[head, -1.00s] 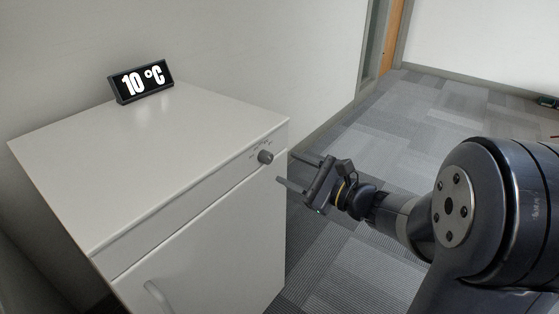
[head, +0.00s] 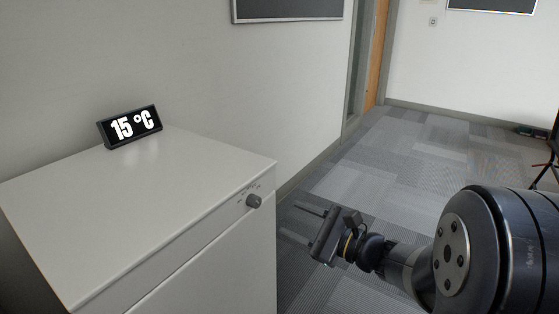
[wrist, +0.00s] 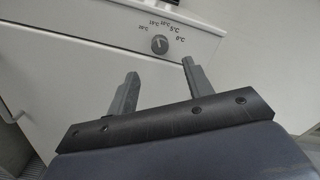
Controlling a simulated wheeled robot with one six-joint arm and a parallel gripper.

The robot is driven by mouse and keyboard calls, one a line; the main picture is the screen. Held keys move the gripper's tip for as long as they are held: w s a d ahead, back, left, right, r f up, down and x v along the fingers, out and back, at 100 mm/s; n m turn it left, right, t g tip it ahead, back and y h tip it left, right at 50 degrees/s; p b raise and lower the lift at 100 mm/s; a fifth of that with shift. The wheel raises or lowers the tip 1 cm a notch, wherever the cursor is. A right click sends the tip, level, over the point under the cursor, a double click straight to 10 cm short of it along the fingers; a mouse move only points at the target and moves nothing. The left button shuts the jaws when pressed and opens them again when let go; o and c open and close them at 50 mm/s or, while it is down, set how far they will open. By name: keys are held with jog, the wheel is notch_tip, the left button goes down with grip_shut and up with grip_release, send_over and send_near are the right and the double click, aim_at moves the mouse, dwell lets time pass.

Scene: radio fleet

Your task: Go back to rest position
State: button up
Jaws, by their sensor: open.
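My gripper (head: 302,224) is open and empty, held in the air to the right of the white cabinet. Its two fingers also show in the wrist view (wrist: 159,80), spread apart and pointing at the cabinet front. The white cabinet (head: 150,190) carries a dark round knob (head: 253,201) near the top right of its front. The knob also shows in the wrist view (wrist: 159,44), beyond the fingers and apart from them, with temperature marks around it. My gripper touches nothing.
A black display (head: 130,127) reading 15 °C stands on the cabinet top. Grey carpet (head: 400,160) lies open to the right and behind. A wooden door edge (head: 378,50) and a dark wall board (head: 290,8) are at the back. A dark stand (head: 548,165) is at the far right.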

aim_at(258, 203)
jog(key=b+x, duration=0.1)
jog(key=x, duration=0.8)
jog(key=shift+w+a, duration=0.3)
jog(key=shift+a, duration=0.05)
jog(key=shift+d+b, duration=0.1)
jog(key=shift+b, duration=0.25)
